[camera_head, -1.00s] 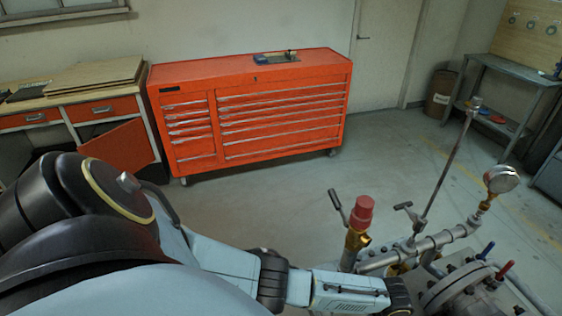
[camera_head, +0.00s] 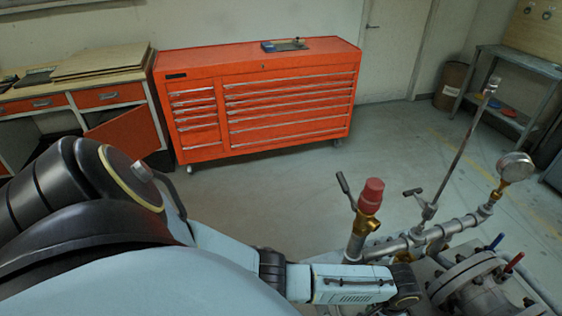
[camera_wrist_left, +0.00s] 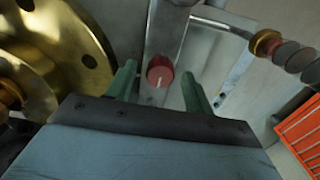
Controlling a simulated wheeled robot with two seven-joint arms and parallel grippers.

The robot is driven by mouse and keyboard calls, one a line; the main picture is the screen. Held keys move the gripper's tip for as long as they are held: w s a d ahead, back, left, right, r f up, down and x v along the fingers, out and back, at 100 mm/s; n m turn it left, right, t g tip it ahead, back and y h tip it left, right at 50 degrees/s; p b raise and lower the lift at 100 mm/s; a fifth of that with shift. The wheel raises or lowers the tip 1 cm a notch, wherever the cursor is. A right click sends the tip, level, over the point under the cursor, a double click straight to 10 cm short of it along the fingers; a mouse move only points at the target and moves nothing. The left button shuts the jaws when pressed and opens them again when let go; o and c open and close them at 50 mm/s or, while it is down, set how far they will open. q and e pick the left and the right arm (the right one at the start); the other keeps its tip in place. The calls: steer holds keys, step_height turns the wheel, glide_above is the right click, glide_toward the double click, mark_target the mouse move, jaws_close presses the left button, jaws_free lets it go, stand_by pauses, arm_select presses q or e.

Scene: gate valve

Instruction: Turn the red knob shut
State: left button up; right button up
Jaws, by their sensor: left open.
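The red knob (camera_wrist_left: 160,71) shows in the left wrist view, small and round with a white line on its face, in front of a grey metal upright (camera_wrist_left: 166,28). My left gripper (camera_wrist_left: 158,75) is open, with one green finger on each side of the knob. Gaps show between the fingers and the knob, and I see no contact. In the head view my left arm reaches in from the left towards the pipework, but its fingers and this knob cannot be made out there. My right gripper is not in view.
A brass disc (camera_wrist_left: 62,40) stands close at left in the wrist view. In the head view, a red-capped brass valve (camera_head: 372,192), a gauge (camera_head: 516,166) and grey pipes (camera_head: 408,243) crowd around my wrist. An orange tool chest (camera_head: 258,100) stands behind open floor.

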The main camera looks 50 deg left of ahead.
arm_select(q)
steer(key=shift+f+n+b, duration=0.15)
steer(key=shift+n+b, duration=0.35)
steer(key=shift+n, duration=0.7)
step_height(320, 180, up, 14)
steer(key=p, duration=0.2)
steer(key=s+a+f+t+b, duration=0.2)
steer(key=s+a+f+b, duration=0.35)
steer(key=s+f, duration=0.85)
steer(key=s+a+f+b, duration=0.2)
steer(key=s+f, duration=0.2)
steer(key=f, duration=0.7)
steer(key=s+a+f+b, duration=0.2)
steer(key=s+f, duration=0.3)
steer(key=f, duration=0.6)
steer(key=shift+a, duration=0.2)
